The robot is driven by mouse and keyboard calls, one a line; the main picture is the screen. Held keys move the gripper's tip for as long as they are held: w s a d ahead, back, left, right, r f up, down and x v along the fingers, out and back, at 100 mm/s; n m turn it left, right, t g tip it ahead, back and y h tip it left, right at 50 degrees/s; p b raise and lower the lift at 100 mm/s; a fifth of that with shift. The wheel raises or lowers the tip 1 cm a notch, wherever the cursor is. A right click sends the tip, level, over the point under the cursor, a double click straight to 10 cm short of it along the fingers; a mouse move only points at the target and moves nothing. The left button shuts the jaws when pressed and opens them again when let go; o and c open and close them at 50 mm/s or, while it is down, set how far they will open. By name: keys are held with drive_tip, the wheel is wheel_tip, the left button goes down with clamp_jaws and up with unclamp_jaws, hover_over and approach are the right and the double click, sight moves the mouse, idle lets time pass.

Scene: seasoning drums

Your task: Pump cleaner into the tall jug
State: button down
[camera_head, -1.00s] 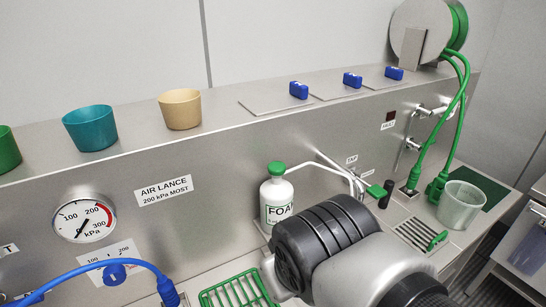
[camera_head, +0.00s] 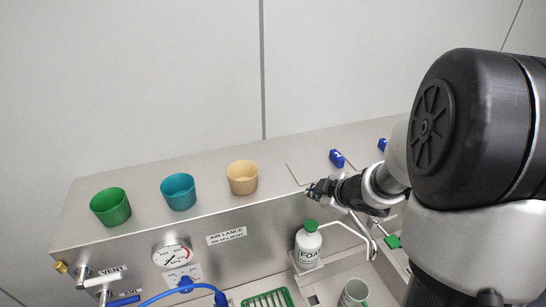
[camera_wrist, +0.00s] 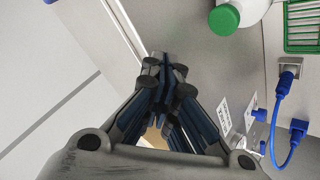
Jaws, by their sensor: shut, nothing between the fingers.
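A white bottle marked FOAM (camera_head: 308,247) with a green top (camera_head: 310,225) stands upright against the front of the steel panel. The bottle (camera_wrist: 255,12) also shows at the top of the wrist view, cut off, with its green top (camera_wrist: 224,19). A tall grey translucent jug (camera_head: 354,293) is at the bottom edge of the head view, right of and nearer than the bottle; its lower part is cut off. My gripper (camera_head: 311,190) is shut and empty, above the bottle near the panel's top edge. Its fingers (camera_wrist: 166,68) are together in the wrist view.
Green (camera_head: 110,208), teal (camera_head: 178,193) and tan (camera_head: 242,179) cups stand on the ledge. A thin pipe (camera_head: 350,232) runs right of the bottle. A green rack (camera_head: 268,299) and blue hose (camera_head: 165,294) lie low in front. My arm hides the right side.

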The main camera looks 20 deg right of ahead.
drive_tip(key=shift+s+a+n+y+p, duration=0.15)
drive_tip(key=shift+a+n+y+p, duration=0.4)
drive_tip(key=shift+y, duration=0.15)
drive_tip(key=shift+f, duration=0.1)
drive_tip(key=b, duration=0.8)
hover_over(309, 226)
wheel_tip(309, 226, down, 8)
drive_tip(key=shift+r, duration=0.25)
drive_tip(key=shift+f+b, duration=0.5)
drive_tip(key=shift+f, duration=0.45)
